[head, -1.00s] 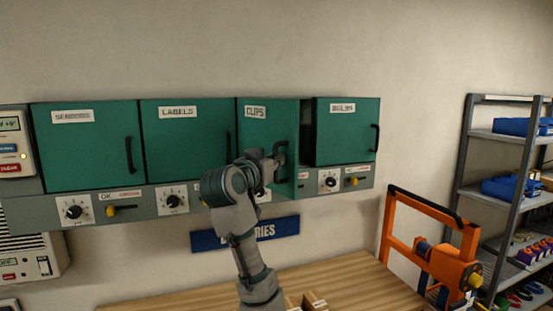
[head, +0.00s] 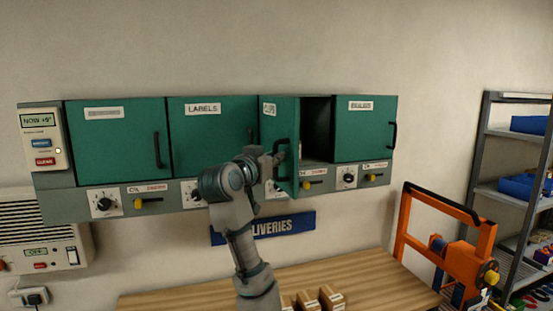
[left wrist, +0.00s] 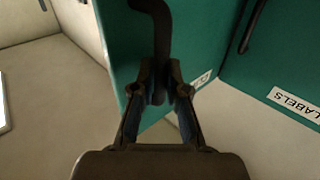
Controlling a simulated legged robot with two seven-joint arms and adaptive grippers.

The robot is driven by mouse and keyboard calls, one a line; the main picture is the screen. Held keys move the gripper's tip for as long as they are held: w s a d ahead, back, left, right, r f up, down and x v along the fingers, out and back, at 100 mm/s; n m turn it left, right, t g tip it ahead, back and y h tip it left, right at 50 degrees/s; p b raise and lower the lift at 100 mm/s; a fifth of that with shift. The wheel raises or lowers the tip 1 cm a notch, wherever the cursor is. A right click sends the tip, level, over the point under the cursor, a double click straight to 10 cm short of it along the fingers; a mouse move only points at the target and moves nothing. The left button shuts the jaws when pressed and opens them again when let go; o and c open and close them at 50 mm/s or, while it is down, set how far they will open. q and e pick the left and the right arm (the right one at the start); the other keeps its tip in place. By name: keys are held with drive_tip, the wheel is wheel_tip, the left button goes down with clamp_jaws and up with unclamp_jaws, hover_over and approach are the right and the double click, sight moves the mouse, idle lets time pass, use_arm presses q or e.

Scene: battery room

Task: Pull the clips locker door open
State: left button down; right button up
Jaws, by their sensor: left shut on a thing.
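The clips locker door (head: 287,118) is green and hinged on its left side. It stands swung out well open, with the dark locker inside (head: 317,125) showing to its right. My left gripper (head: 276,158) is shut on the door's black handle (head: 284,146). In the left wrist view, the gripper (left wrist: 159,75) has its two fingers closed around the dark handle (left wrist: 158,30), with the green door (left wrist: 125,40) behind it. My right gripper is not in view.
The labels door (head: 210,140) to the left and the bulbs door (head: 362,135) to the right are closed. Knobs and yellow latches line the strip below. A wooden bench (head: 385,277) with small boxes (head: 330,297) is underneath. An orange frame (head: 445,235) and a shelf rack (head: 485,150) stand at right.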

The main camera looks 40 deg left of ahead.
use_arm(q)
drive_tip(key=c, duration=1.2)
unclamp_jaws()
drive_tip(key=shift+w+a+f, duration=0.2)
drive_tip(key=shift+a, duration=0.05)
drive_tip(key=s, duration=1.1)
drive_tip(key=shift+s+d+f, duration=0.15)
drive_tip(key=shift+s+d, duration=0.05)
drive_tip(key=shift+d, duration=0.1)
drive_tip(key=shift+d, duration=0.25)
